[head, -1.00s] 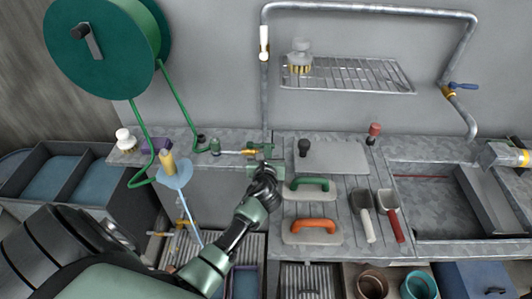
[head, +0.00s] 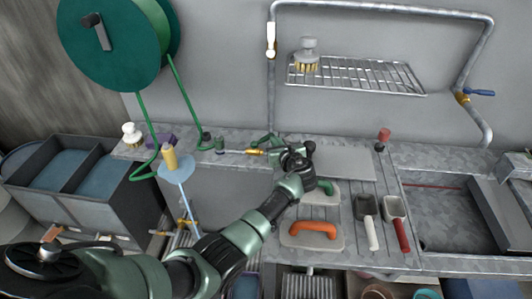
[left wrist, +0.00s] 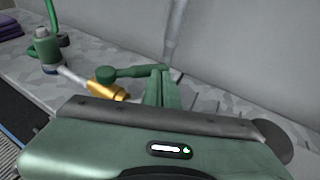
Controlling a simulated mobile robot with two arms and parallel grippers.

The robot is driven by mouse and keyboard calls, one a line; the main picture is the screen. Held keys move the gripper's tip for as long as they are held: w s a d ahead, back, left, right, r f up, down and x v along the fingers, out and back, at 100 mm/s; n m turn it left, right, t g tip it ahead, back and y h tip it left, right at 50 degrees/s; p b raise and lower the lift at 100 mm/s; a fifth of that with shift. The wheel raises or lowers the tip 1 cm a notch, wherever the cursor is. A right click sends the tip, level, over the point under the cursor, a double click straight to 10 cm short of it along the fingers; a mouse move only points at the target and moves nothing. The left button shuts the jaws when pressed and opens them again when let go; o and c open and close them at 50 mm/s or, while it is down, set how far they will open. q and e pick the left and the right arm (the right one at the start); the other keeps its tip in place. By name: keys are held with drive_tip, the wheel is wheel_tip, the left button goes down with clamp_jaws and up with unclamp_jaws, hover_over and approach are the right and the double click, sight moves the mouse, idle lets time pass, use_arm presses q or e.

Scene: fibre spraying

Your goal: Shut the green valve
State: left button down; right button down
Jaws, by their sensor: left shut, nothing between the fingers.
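The green valve (left wrist: 130,72) has a green lever with a round knob, on a brass body at the end of a pale pipe. Its lever lies roughly level in the left wrist view, and its right end is close to my fingers. I cannot tell whether they touch. In the head view the valve (head: 264,140) sits at the back of the counter. My left gripper (left wrist: 161,80) is shut and empty, just right of the valve body. In the head view my dark wrist hides most of the gripper. My right gripper is not in view.
A green hose reel (head: 108,45) hangs at the upper left. A wire shelf (head: 365,78) with a brush (head: 307,55) is on the wall. A green-handled trowel (head: 322,196) and an orange-handled trowel (head: 314,230) lie near my arm. A blue valve (head: 480,93) is at the right.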

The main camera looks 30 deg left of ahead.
sight(271, 133)
use_arm(q)
drive_tip(key=shift+w+a, duration=0.45)
drive_tip(key=shift+w, duration=0.35)
drive_tip(key=shift+w+a, duration=0.65)
drive_tip(key=shift+a, duration=0.25)
drive_tip(key=shift+p, duration=0.3)
drive_tip(key=p+v, duration=0.1)
drive_tip(key=v, duration=0.6)
drive_tip(key=shift+s+d+r, duration=0.1)
drive_tip(key=shift+s+d, duration=0.05)
drive_tip(key=shift+d, duration=0.05)
drive_tip(key=shift+s, duration=0.1)
